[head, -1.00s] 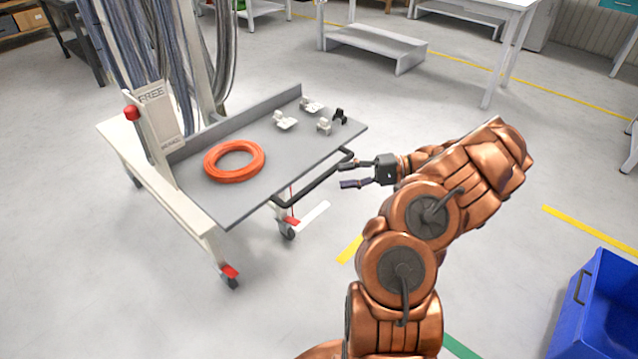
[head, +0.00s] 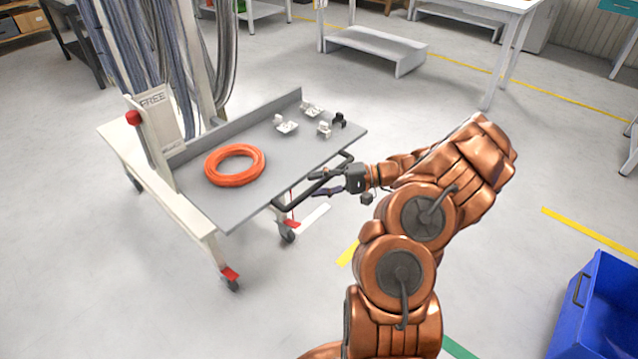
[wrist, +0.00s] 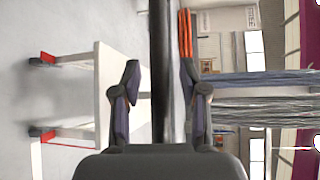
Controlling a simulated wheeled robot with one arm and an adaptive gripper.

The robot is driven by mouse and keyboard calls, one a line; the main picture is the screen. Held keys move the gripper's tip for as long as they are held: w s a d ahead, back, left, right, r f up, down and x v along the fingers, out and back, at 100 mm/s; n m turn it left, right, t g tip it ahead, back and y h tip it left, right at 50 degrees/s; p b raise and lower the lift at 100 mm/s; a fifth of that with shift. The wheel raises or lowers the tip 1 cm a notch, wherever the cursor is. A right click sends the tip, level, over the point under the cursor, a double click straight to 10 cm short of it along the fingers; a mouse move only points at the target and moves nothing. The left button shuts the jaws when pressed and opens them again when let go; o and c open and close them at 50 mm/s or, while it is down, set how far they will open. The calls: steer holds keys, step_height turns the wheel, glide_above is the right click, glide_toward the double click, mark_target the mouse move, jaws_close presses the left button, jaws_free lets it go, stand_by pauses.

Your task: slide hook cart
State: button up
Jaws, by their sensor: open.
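The cart (head: 290,160) stands at left centre in the head view, with a grey top, a white frame and red-marked casters. A black bar handle (head: 291,204) runs along its near right edge. My gripper (head: 315,184) is at this handle, open, with its fingers pointing left. In the wrist view the dark bar (wrist: 161,70) runs upright between the two spread fingers (wrist: 160,82). The fingers show no clear contact with it. A white panel marked "FREE" (head: 158,118) and a red knob (head: 133,117) are on the cart's left side.
An orange cable coil (head: 234,166) and several small white fittings (head: 286,124) lie on the cart top. Hanging cables (head: 150,50) are behind it. A blue bin (head: 605,310) stands at lower right. A white step (head: 375,48) is at the back. Floor in front is clear.

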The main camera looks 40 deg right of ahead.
steer(key=shift+c, duration=0.2)
jaws_close()
stand_by(0.4)
